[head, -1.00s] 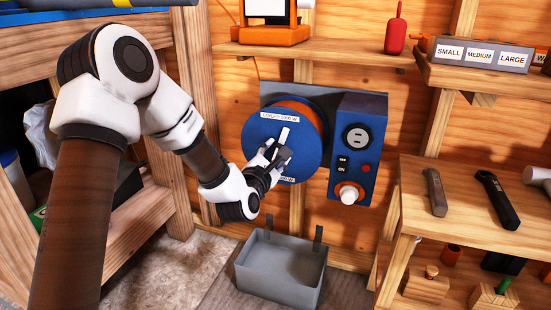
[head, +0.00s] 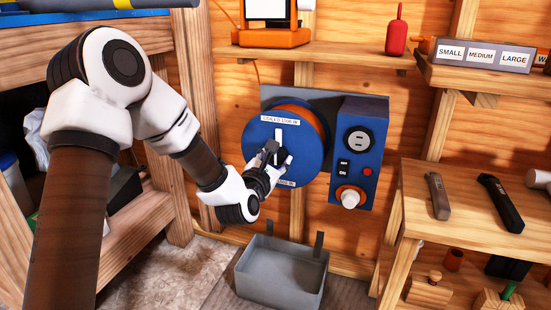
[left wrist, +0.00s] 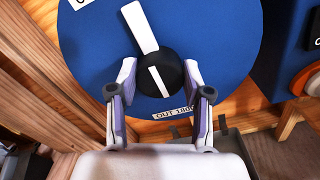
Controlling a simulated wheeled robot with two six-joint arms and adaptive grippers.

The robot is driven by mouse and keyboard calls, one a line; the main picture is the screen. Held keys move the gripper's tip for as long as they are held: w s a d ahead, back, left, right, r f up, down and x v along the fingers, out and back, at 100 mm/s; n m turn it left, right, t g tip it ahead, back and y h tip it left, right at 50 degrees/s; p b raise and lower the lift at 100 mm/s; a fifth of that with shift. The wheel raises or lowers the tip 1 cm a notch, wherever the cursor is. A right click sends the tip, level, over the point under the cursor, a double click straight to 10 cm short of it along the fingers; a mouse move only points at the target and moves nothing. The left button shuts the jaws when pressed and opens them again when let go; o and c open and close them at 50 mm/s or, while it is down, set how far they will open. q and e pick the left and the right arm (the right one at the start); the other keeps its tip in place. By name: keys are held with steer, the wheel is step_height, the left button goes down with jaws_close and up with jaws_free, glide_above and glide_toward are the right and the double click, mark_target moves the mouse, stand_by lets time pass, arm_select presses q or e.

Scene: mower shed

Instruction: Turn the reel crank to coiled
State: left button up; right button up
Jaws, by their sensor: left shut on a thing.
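The reel (head: 262,160) is a blue disc with an orange rim behind it, on the back wall. Its crank (head: 278,136) has a white bar that stands nearly upright, its tip just below the upper label, whose readable word looks like COILED. In the left wrist view the crank's white bar (left wrist: 139,27) leans up and left from a black round knob (left wrist: 153,72) with a white line. My left gripper (left wrist: 161,80) is shut on this knob, one finger on each side. It also shows in the head view (head: 274,156), partly hiding the crank. A lower label (left wrist: 173,113) reads OUT.
A blue outlet box (head: 362,110) with switches and a white knob stands right of the reel. A grey open bin (head: 262,289) is below. A shelf (head: 330,50) runs above; a wooden bench (head: 460,215) stands right and a timber post is left.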

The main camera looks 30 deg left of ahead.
arm_select(q)
steer(key=o, duration=1.2)
steer(key=shift+c, duration=0.2)
steer(key=v, duration=0.7)
steer(key=shift+s, duration=0.25)
steer(key=shift+f, duration=0.15)
